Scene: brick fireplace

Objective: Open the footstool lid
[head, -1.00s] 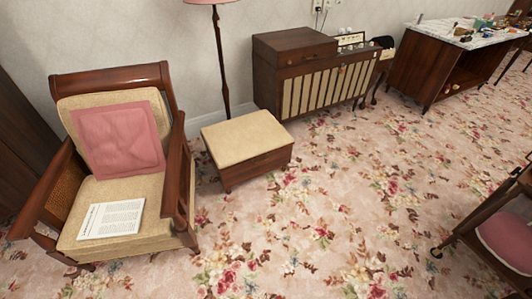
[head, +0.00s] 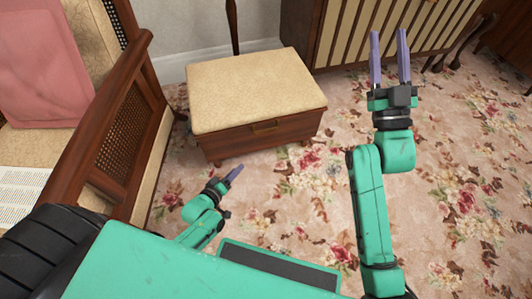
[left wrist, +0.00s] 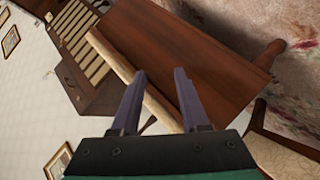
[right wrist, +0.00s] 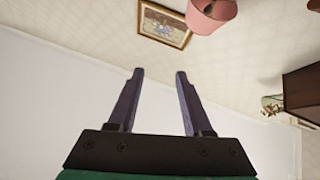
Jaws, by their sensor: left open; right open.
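The footstool (head: 262,138) stands on the carpet ahead of me, with a wooden box and a small front handle (head: 265,128). Its beige padded lid (head: 255,88) lies flat on the box, shut. My left gripper (head: 234,174) is low in front of the footstool, apart from it. In the left wrist view its open fingers (left wrist: 160,75) point toward the footstool's wooden side (left wrist: 180,50) and the pale lid edge (left wrist: 145,98). My right gripper (head: 389,35) is raised to the right of the footstool. Its open fingers (right wrist: 158,75) are empty and face the wall.
A wooden armchair (head: 125,150) with a pink cushion (head: 40,65) stands close on the left of the footstool. A slatted cabinet (head: 370,30) is behind on the right. A lamp pole (head: 232,25) rises behind the footstool. The flowered carpet (head: 300,205) in front is clear.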

